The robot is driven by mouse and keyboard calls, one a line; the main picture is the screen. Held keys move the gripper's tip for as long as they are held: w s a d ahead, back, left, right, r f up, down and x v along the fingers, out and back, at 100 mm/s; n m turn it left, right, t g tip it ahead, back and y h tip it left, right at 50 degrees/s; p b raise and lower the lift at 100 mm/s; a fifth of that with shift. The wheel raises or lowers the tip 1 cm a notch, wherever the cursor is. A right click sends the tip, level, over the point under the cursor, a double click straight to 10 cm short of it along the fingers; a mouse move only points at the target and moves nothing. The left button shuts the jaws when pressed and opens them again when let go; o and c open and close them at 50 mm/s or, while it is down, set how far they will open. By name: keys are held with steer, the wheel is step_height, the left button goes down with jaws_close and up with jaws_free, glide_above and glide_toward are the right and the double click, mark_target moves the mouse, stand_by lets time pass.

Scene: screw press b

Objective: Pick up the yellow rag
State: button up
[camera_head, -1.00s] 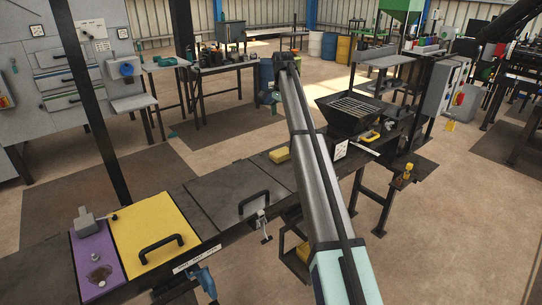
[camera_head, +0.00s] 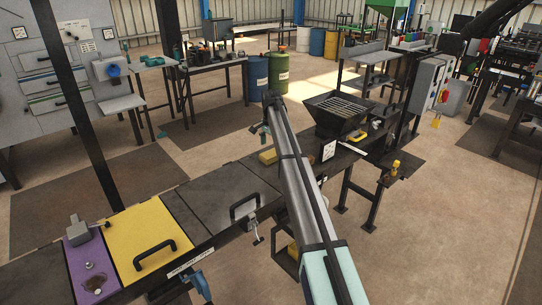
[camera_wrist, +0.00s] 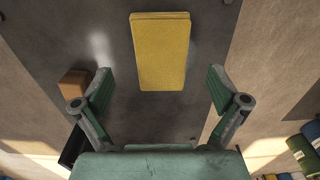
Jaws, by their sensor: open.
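The yellow rag (camera_head: 268,157) lies flat on the dark bench top, beside the arm in the head view. It looks like a folded rectangular pad. In the wrist view the rag (camera_wrist: 162,50) is at the top centre, its long side running up the picture. My gripper (camera_wrist: 160,80) is open and empty, its green-padded fingers spread wider than the rag on either side. The rag's near end reaches between the fingertips in the picture; the height gap is not clear. In the head view my gripper (camera_head: 266,128) hangs small and partly hidden at the arm's far end.
A black hopper with a grate (camera_head: 345,113) stands on the bench to the right of the rag. A yellow plate with a black handle (camera_head: 150,236) and a purple panel (camera_head: 88,268) lie at the bench's left end. A small brown block (camera_wrist: 73,83) is left of my gripper.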

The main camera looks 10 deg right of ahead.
mark_target(271, 153)
steer(key=shift+f+p, duration=0.35)
steer(key=shift+f, duration=1.25)
steer(key=c, duration=1.2)
steer(key=shift+r, duration=0.1)
step_height(271, 153, up, 20)
steer(key=b, duration=0.4)
steer(key=o, duration=0.5)
steer(key=c, duration=0.6)
